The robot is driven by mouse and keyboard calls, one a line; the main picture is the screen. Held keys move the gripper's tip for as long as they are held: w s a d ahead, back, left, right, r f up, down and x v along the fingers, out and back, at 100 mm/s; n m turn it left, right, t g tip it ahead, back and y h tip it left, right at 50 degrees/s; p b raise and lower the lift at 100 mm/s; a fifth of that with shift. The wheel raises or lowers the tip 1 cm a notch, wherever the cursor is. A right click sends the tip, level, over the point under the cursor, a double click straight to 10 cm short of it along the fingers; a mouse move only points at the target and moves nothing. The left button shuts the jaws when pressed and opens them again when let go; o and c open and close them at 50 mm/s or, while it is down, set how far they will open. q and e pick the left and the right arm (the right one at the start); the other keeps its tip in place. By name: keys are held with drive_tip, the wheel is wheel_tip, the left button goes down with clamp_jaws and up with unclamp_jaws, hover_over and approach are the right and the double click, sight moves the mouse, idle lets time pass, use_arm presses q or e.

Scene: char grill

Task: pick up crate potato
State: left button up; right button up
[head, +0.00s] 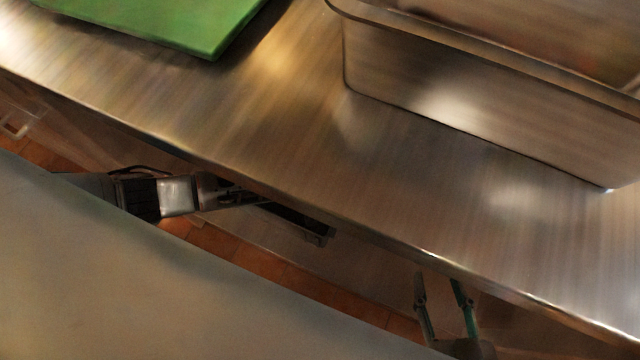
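No crate or potato can be made out in the head view. A steel, straight-walled container (480,110) stands on the counter at the upper right; its inside is mostly out of frame, so its contents cannot be told. My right gripper (438,284) is at the bottom, just off the counter's front edge, its two fingers apart with nothing between them. My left gripper (318,234) reaches in from the left along the counter's front edge, seen side-on; its finger gap cannot be made out. Both grippers are well apart from the container.
The steel counter (290,130) runs diagonally from upper left to lower right. A green board (180,22) lies on it at the upper left. The counter between board and container is bare. A large grey surface (120,280) fills the lower left. Reddish floor shows between.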

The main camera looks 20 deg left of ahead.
use_arm(q)
wheel_tip(320, 180, down, 3)
drive_tip(key=shift+s+r+b, duration=0.1)
drive_tip(key=shift+b, duration=0.4)
drive_tip(key=shift+w, duration=0.3)
drive_tip(key=shift+r, duration=0.15)
drive_tip(key=shift+c, duration=0.8)
drive_tip(key=c, duration=1.1)
use_arm(e)
drive_tip(key=shift+w+a+r+m, duration=0.3)
drive_tip(key=shift+a+r, duration=0.05)
drive_tip(key=shift+a, duration=0.15)
use_arm(q)
drive_tip(key=shift+c, duration=0.2)
use_arm(e)
drive_tip(key=shift+r, duration=0.1)
